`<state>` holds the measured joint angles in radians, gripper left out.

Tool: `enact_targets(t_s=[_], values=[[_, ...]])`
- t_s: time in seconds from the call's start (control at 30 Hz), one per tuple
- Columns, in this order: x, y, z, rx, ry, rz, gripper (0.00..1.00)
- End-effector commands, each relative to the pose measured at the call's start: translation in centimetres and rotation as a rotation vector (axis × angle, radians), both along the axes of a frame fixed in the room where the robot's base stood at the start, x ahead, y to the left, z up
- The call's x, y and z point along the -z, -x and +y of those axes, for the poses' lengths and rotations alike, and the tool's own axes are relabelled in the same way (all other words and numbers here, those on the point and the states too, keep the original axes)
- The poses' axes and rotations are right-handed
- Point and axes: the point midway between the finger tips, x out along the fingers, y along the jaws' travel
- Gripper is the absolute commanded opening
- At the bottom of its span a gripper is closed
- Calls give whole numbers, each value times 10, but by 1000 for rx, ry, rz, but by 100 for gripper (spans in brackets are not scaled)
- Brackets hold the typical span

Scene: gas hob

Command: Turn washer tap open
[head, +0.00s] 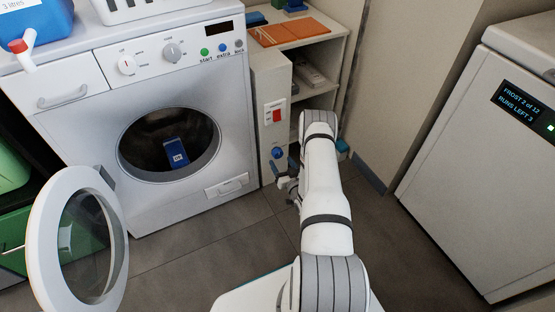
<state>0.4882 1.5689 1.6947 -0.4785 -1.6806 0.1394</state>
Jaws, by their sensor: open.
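The washer tap appears as a small round blue knob (277,153) low on the narrow white panel to the right of the washing machine. My arm reaches forward from the bottom of the picture, and my gripper (284,180) is just below the knob.
The washing machine (235,110) has its round door (45,240) swung open at left, with a blue box (177,152) in the drum. A red switch (277,115) sits above the knob. Shelves (335,50) stand behind; a white freezer (450,140) stands right. Floor is free between.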

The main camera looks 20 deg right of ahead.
Motion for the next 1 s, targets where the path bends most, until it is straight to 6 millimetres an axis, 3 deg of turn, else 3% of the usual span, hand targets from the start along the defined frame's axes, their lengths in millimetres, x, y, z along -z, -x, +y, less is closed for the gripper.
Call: enact_targets(t_s=[0.1, 0.3, 0.6, 1.0], values=[[2, -18, -4, 7, 1, -3, 64], [1, -36, -8, 13, 1, 0, 64], [0, -38, -10, 17, -1, 1, 64], [0, -38, -11, 18, -1, 2, 32]])
